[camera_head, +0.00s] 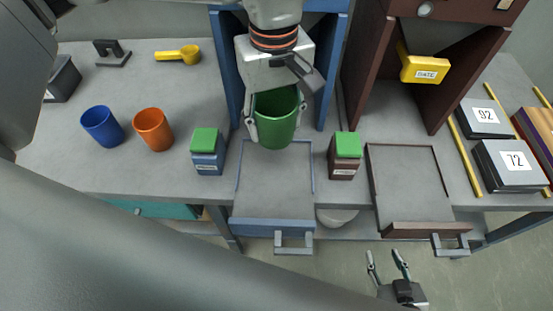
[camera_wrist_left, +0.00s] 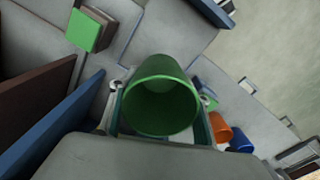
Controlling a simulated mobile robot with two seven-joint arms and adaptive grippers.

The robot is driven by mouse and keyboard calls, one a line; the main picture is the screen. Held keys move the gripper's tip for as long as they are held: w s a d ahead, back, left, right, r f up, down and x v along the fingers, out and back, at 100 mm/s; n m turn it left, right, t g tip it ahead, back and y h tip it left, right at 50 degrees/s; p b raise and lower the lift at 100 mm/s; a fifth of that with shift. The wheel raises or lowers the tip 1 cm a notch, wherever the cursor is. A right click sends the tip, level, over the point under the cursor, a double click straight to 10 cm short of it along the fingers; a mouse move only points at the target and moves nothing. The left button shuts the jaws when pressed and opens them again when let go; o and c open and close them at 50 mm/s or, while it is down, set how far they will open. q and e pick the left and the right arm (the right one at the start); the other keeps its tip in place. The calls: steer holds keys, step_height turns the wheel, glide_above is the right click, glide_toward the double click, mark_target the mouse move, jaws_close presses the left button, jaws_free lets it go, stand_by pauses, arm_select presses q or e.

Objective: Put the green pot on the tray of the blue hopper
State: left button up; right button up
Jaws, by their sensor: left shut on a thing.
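The green pot (camera_head: 275,125) is held upright in my left gripper (camera_head: 275,122), whose fingers are shut on its two sides. The left wrist view looks into the pot's open mouth (camera_wrist_left: 160,100), with a finger of the left gripper (camera_wrist_left: 160,98) on either side. The blue hopper (camera_head: 228,70) stands behind the pot, partly hidden by my arm. Its tray (camera_head: 272,205) is pulled out toward the front and empty. The pot is at the tray's back end; its height above it is hard to tell. My right gripper (camera_head: 386,258) is open and empty, low at the front.
A brown tray (camera_head: 410,185) lies right. Blue (camera_head: 102,127) and orange (camera_head: 153,130) cups stand left. A yellow gate handle (camera_head: 425,69) sticks out of the brown hopper (camera_head: 365,50).

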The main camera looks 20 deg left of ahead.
arm_select(q)
step_height(320, 180, down, 8)
steer(key=shift+r+b, duration=0.15)
steer(key=shift+b, duration=0.15)
steer(key=shift+f, duration=2.65)
steer(key=shift+f+b, duration=0.2)
steer(key=shift+b, duration=0.1)
steer(key=o, duration=1.1)
